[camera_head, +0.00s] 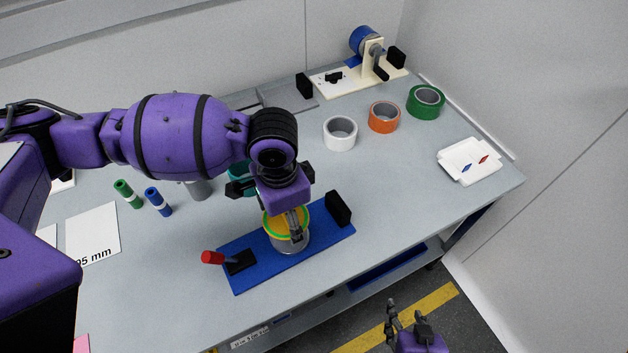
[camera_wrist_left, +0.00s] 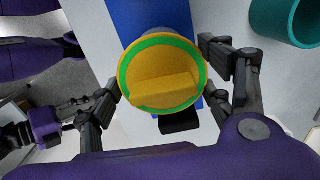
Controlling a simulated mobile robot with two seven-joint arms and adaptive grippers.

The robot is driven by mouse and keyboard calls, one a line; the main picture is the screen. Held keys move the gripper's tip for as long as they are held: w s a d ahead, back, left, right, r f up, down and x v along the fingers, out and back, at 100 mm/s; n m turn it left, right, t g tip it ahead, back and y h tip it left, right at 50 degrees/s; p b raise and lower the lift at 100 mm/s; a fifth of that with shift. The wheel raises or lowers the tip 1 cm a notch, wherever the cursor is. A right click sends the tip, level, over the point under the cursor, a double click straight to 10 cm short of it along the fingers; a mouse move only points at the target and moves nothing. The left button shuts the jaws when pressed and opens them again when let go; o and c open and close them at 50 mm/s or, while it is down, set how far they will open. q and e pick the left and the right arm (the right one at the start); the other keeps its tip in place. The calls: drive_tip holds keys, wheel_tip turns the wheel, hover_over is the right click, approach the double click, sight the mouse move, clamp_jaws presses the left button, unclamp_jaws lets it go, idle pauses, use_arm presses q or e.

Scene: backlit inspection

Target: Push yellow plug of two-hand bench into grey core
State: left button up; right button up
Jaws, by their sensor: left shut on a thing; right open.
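The yellow plug (camera_head: 272,224) has a green ring and sits at the top of the grey core (camera_head: 291,244). How deep it goes in is hidden. The core stands on the blue two-hand bench (camera_head: 325,238). In the left wrist view the plug (camera_wrist_left: 160,60) shows its round yellow face with a raised bar, with fingers on both sides. My left gripper (camera_head: 287,222) is over the core, shut on the plug. My right gripper (camera_head: 398,322) is open and empty, low at the front, off the table's edge.
The bench has a red-handled lever (camera_head: 213,258) at its left and a black block (camera_head: 338,208) at its right. White (camera_head: 340,133), orange (camera_head: 384,117) and green (camera_head: 426,101) rolls stand behind. A white tray (camera_head: 457,170) lies right. The table front right is clear.

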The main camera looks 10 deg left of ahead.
use_arm(q)
drive_tip(key=o, duration=1.1)
wheel_tip(320, 180, up, 12)
idle(0.8)
